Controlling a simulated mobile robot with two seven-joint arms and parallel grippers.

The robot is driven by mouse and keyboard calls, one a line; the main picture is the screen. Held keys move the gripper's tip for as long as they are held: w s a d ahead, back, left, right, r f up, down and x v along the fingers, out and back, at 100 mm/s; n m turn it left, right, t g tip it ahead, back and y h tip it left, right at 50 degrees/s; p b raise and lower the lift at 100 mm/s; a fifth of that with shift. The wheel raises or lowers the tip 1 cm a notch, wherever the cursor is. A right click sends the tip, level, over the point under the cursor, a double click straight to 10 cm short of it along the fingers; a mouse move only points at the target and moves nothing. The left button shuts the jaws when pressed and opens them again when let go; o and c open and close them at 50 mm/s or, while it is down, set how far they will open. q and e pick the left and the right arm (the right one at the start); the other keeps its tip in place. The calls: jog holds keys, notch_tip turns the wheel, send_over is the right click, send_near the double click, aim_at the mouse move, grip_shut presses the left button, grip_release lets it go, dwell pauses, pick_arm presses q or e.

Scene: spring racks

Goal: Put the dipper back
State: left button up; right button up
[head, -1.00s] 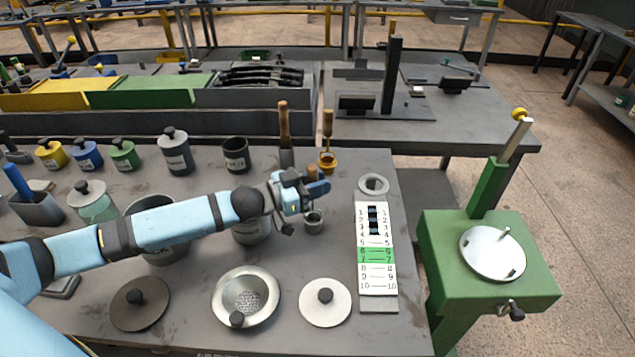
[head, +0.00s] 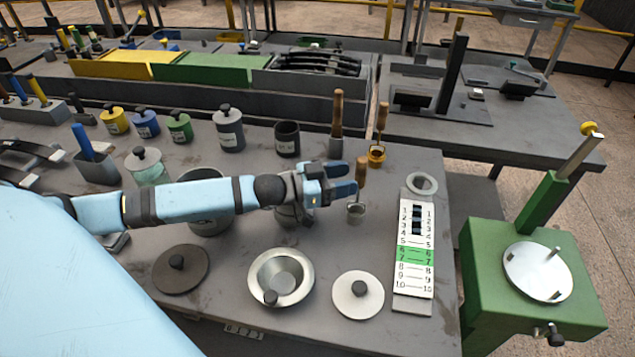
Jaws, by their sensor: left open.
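The dipper (head: 361,176), as I take it, has an upright wooden handle and a small grey metal cup (head: 355,212) at its foot. It stands on the grey bench near the right side, left of the numbered white scale board. My left gripper (head: 352,179) is open, with its blue fingers just left of the handle. The fingertips overlap the handle's edge in the picture, and I cannot tell whether they touch it. My right gripper is not in view.
The numbered board (head: 414,275) lies to the right. A metal bowl (head: 281,278), a white lid (head: 358,298) and a dark lid (head: 180,268) lie in front.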

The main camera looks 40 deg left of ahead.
pick_arm(q)
jog(key=v, duration=0.7)
dwell(0.4)
